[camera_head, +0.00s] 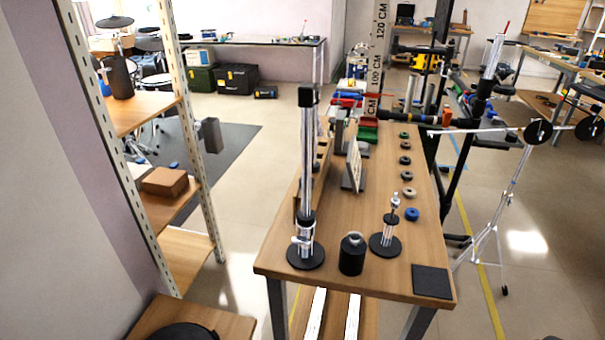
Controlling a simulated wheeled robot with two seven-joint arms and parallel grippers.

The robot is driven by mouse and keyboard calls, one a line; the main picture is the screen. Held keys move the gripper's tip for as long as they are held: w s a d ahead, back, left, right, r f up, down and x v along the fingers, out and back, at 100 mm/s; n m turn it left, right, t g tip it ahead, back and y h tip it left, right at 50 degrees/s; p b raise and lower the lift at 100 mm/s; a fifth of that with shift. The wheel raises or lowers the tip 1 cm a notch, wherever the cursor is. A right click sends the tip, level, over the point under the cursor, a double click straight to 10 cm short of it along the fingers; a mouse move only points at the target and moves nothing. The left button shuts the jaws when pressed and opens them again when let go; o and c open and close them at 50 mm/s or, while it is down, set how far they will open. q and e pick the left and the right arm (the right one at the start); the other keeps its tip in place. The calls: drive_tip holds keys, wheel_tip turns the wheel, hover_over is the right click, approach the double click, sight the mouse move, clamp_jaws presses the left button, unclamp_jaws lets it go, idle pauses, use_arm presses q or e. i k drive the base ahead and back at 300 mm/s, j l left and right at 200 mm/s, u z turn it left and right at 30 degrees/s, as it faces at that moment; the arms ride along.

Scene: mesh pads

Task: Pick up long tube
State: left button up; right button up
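A tall silver tube (308,160) with a black cap on top stands upright at the near left of the wooden table (340,253). It looks like the long tube. Its lower end meets a clamp-like metal fitting (303,240) on a round black base (306,259). Whether the tube is seated in the fitting or only stands behind it, I cannot tell. Neither of my grippers is in view.
Right of the tube stand a black cylinder (352,256) and a short silver stand (387,235). A black square pad (431,281) lies at the near right corner. Several dark rings (405,160) line the right side. A tall shelf (180,190) stands left, across open floor.

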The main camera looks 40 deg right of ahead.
sight(308, 91)
drive_tip(key=z, duration=0.4)
drive_tip(key=l+z, duration=0.15)
drive_tip(key=z, duration=0.6)
